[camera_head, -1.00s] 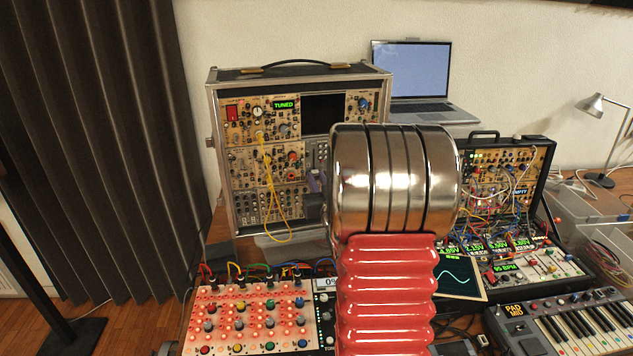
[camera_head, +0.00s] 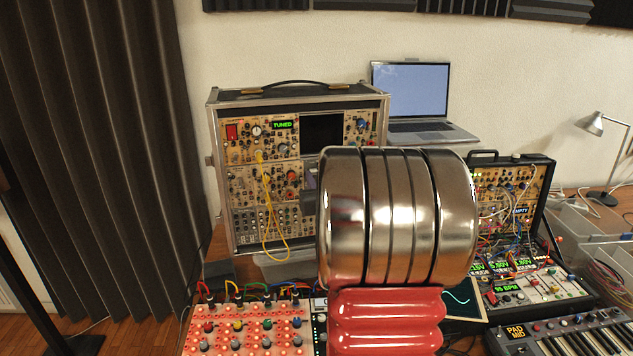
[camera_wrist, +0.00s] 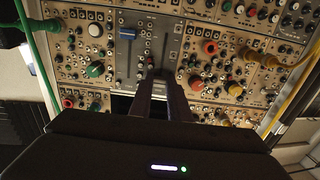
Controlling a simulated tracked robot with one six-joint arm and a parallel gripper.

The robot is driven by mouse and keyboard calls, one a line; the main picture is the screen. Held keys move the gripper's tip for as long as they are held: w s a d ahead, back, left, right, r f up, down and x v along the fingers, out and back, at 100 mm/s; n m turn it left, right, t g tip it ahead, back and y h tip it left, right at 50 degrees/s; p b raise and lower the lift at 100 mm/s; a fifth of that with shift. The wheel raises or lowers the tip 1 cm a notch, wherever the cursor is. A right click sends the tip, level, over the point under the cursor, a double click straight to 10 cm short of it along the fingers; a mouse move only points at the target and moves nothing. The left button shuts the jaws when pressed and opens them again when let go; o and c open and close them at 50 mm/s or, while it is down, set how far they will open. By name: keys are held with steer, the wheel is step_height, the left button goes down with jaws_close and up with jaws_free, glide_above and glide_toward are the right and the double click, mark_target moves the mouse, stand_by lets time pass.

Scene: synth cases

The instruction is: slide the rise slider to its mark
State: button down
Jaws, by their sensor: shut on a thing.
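My gripper (camera_wrist: 159,73) shows in the wrist view, its two dark fingers reaching up to a grey slider panel (camera_wrist: 143,20). It is shut at the right-hand slider, whose slot (camera_wrist: 165,48) runs up from the fingertips. The fingers hide the slider's cap. A second slider with a blue cap (camera_wrist: 127,33) stands to the left, apart from the fingers. I cannot read the labels or make out the mark. In the head view, the panel belongs to the large modular case (camera_head: 262,103), and my arm hides most of the gripper.
A yellow cable (camera_wrist: 289,97) hangs at the right of the wrist view and a green cable (camera_wrist: 28,38) at the left. Knobs flank the panel closely. In the head view, a laptop (camera_head: 415,90), a patched case (camera_head: 545,200) and a keyboard (camera_head: 570,335) stand to the right.

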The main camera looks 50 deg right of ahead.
steer(key=c, duration=1.6)
jaws_free()
steer(key=shift+r, duration=0.1)
steer(key=shift+c, duration=0.2)
steer(key=v, duration=1.3)
steer(key=shift+s+a, duration=0.25)
steer(key=shift+s, duration=0.05)
steer(key=w+a+f+n+g+y, duration=0.1)
steer(key=a+f+g+y, duration=0.1)
steer(key=a, duration=0.8)
steer(key=w+a+f+n+g+y, duration=0.1)
steer(key=a+f+n+g+y, duration=0.15)
steer(key=a, duration=0.75)
steer(key=s+a+f+n+g+y, duration=0.1)
steer(key=s+a+g+y, duration=0.1)
steer(key=s+a, duration=0.4)
steer(key=s+a+f+n+g+y, duration=0.1)
steer(key=s+a, duration=0.5)
steer(key=a, duration=0.6)
steer(key=shift+s+n+g+y, duration=0.4)
steer(key=shift+n+g+y, duration=0.15)
steer(key=shift+g+y, duration=0.5)
